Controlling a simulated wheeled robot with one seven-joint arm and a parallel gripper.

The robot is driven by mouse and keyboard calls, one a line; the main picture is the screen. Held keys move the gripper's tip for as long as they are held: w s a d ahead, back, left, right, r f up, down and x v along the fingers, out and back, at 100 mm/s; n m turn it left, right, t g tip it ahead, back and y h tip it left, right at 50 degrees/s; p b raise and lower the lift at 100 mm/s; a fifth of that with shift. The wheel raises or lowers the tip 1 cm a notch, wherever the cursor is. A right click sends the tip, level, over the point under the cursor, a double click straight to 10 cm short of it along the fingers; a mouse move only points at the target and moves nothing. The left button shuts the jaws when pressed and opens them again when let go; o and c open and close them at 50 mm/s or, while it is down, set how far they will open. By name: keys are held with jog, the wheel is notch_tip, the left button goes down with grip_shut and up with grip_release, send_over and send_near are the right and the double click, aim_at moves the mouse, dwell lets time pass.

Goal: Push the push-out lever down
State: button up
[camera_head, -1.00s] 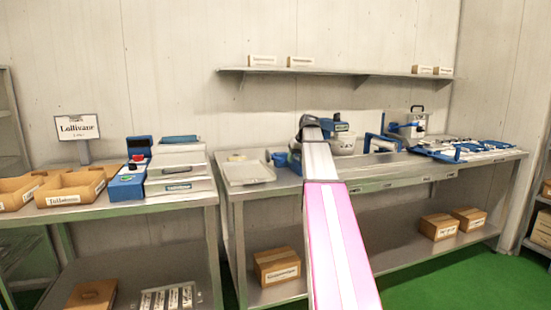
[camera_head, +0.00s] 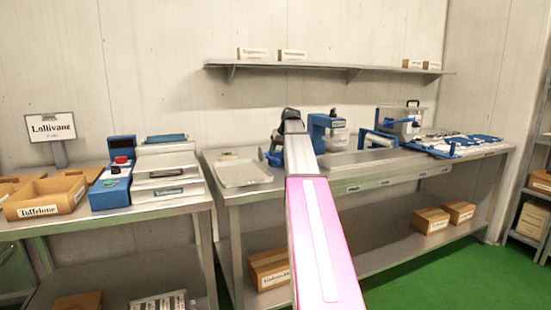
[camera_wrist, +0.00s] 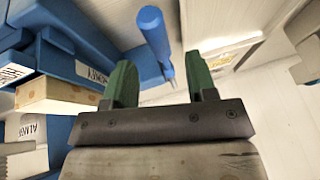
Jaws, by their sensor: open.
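In the wrist view, a blue rod with a thick round handle (camera_wrist: 153,32), which looks like the push-out lever, stands just beyond my fingers. My gripper (camera_wrist: 160,85) has two green fingers set apart, with nothing held between them. The rod lies between them in the picture; I cannot tell whether either finger touches it. In the head view, a blue machine (camera_head: 320,125) stands on the right bench beside the end of my arm. A blue part (camera_head: 271,158) shows left of my arm. My gripper is hidden there behind my arm.
A blue body with white labels (camera_wrist: 85,60) fills the left of the wrist view. In the head view, a metal tray (camera_head: 243,173) lies left of my arm. Blue equipment (camera_head: 455,145) covers the bench at right. A shelf (camera_head: 345,68) with small boxes hangs above.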

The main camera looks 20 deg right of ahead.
aim_at(275, 158)
jog(key=shift+x, duration=2.05)
grip_shut()
jog(key=shift+s+f, duration=0.25)
jog(key=shift+s, duration=0.05)
jog(key=shift+f+t, duration=0.35)
jog(key=shift+t, duration=0.15)
grip_release()
jog(key=shift+w, duration=0.1)
